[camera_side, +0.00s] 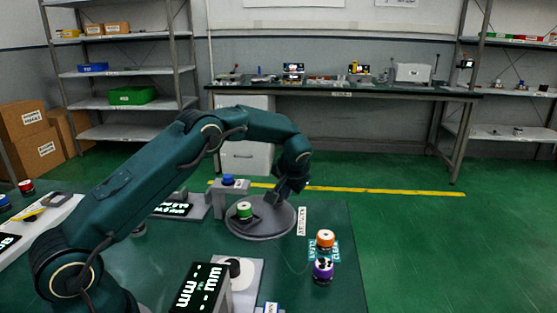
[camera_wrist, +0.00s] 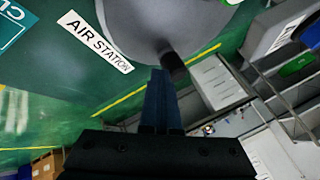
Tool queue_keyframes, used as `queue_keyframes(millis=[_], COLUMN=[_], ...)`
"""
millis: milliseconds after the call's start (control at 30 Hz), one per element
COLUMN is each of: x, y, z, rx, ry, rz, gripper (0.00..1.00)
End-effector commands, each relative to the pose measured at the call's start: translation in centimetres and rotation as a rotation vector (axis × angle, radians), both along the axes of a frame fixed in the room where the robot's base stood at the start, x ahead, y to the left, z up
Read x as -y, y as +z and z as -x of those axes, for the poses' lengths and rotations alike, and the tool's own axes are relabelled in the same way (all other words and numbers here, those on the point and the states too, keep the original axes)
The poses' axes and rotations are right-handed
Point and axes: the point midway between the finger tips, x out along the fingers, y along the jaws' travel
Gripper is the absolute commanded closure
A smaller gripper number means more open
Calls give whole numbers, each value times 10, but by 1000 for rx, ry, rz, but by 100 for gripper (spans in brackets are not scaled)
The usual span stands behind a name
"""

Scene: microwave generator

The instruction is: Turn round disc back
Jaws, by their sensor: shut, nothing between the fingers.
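The round grey disc (camera_side: 262,229) lies on the green table, with a green-and-white cylinder (camera_side: 244,211) standing on its left part. The disc (camera_wrist: 135,25) fills the top of the wrist view, and a dark peg (camera_wrist: 174,66) shows at its rim. My gripper (camera_side: 277,197) points down at the back right part of the disc. In the wrist view my gripper (camera_wrist: 160,74) is shut and empty, its fingertips right beside the peg. I cannot tell whether they touch it.
An AIR STATION label (camera_wrist: 96,41) lies beside the disc. An orange-topped cylinder (camera_side: 325,239) and a purple one (camera_side: 323,270) stand at the table's right front. A grey stand with a blue knob (camera_side: 228,180) is behind left. A black display box (camera_side: 201,287) is in front.

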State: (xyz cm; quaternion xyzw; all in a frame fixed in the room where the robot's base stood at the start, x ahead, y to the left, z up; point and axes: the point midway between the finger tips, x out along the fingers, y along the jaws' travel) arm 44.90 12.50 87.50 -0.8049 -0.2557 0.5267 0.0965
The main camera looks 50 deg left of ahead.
Motion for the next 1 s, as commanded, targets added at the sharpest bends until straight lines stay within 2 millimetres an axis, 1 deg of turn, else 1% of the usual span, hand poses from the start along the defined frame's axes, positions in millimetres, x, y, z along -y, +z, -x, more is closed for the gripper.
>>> queue_keyframes(millis=[33,1000], x=[-1,-33], y=[-1,0], z=[-1,-9], rx=[0,-1], ry=[22,18], rz=[-1,0], gripper=[100,100])
